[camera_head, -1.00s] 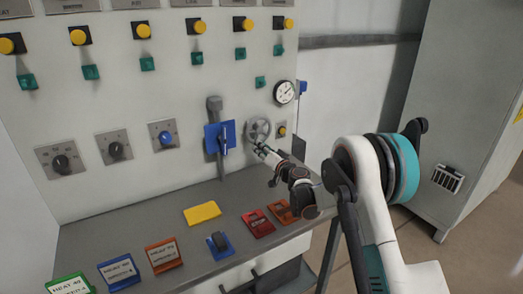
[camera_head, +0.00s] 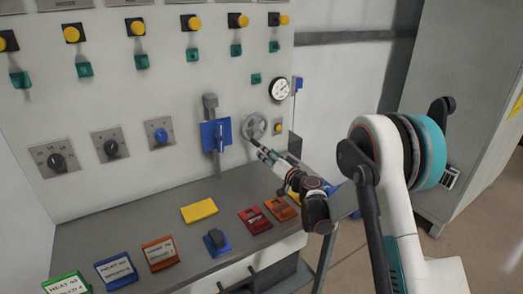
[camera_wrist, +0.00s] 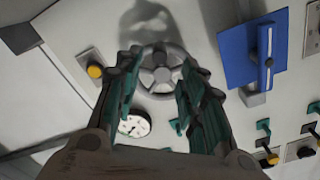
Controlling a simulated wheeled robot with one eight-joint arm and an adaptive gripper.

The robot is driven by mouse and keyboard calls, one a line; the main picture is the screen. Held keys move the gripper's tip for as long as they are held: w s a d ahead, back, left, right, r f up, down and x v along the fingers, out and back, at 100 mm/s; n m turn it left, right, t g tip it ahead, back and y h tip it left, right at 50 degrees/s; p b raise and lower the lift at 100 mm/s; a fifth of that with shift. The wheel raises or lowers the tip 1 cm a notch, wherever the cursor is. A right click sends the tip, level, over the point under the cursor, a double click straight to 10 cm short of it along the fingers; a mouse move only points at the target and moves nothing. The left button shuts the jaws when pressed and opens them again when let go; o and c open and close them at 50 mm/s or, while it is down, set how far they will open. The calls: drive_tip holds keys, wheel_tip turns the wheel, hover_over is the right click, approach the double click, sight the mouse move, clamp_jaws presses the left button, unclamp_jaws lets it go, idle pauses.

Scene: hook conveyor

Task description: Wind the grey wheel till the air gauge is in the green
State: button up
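The grey wheel (camera_head: 254,126) is a round spoked handwheel on the pale panel, left of and below the air gauge (camera_head: 279,89). The gauge has a white face and dark rim; its needle and any green band are too small to read. It also shows in the wrist view (camera_wrist: 134,124). My gripper (camera_head: 254,141) is in front of the wheel's lower part. In the wrist view, my gripper's (camera_wrist: 161,60) two fingers are spread, one on each side of the wheel (camera_wrist: 161,74). I cannot tell whether they touch its rim.
A blue plate with a lever (camera_head: 216,135) is close left of the wheel. A small yellow button (camera_head: 278,127) sits right of it. The grey shelf (camera_head: 130,210) below holds several coloured signs and blocks. A grey cabinet (camera_head: 455,90) stands at the right.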

drive_tip(key=shift+v, duration=2.1)
drive_tip(key=s+d+r+n+g+h, duration=0.1)
drive_tip(key=s+d+r+g, duration=0.15)
drive_tip(key=s+r, duration=0.55)
drive_tip(key=s+d+r+n+g+h, duration=0.1)
drive_tip(key=s+d+r+g+h, duration=0.3)
drive_tip(key=s, duration=0.7)
drive_tip(key=s+d+f+h, duration=0.1)
drive_tip(key=s+d, duration=0.3)
drive_tip(key=s, duration=0.5)
drive_tip(key=s+d+f+m+g+h, duration=0.1)
drive_tip(key=s+d, duration=0.3)
drive_tip(key=s, duration=0.5)
drive_tip(key=s+d+f+h, duration=0.1)
drive_tip(key=s+d+h, duration=0.2)
drive_tip(key=s, duration=0.6)
drive_tip(key=shift+d+f, duration=0.4)
drive_tip(key=shift+d, duration=0.75)
drive_tip(key=shift+c, duration=0.2)
